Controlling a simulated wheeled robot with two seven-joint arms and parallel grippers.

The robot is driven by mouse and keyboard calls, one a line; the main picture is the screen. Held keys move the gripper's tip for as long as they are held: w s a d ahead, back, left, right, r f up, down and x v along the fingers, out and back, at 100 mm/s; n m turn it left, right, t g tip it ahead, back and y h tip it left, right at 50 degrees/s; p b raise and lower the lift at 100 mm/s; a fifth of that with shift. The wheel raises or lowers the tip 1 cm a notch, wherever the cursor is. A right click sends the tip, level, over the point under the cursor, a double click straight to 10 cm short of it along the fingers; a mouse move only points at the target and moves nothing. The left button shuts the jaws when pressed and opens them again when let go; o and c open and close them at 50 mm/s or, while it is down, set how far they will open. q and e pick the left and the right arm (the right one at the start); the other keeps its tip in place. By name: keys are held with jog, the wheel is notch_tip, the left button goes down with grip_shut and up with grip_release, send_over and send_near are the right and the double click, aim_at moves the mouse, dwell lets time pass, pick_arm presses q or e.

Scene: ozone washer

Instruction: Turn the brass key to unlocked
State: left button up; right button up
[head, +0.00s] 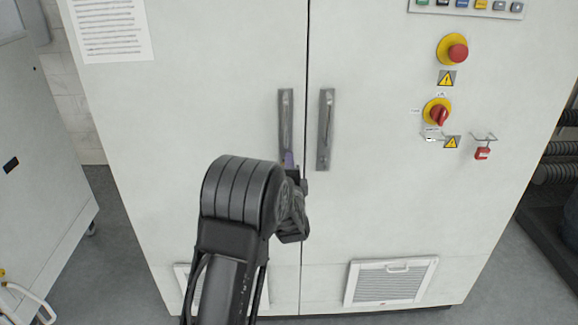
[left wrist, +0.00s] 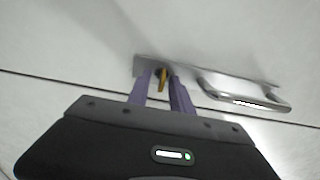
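The brass key (left wrist: 163,77) shows in the left wrist view, at the end of a metal door handle plate (left wrist: 205,79) on the cabinet. My left gripper (left wrist: 161,79) has its two purple fingers on either side of the key. The fingers stand apart, with a narrow gap beside the key, so they look open around it. In the head view my left gripper (head: 292,165) is at the lower end of the left door handle (head: 286,115). The arm and gripper hide the key there. My right gripper is in neither view.
A second handle (head: 326,130) is on the right door. Further right are a red emergency button (head: 457,52), a red rotary switch (head: 438,115) and a red padlock (head: 482,153). A vent grille (head: 390,282) is low on the right door. Grey floor lies around the cabinet.

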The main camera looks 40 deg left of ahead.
pick_arm(q)
jog(key=b+v, duration=0.1)
jog(key=v, duration=0.6)
jog(key=shift+s+d, duration=0.25)
jog(key=shift+s, duration=0.05)
dwell(0.4)
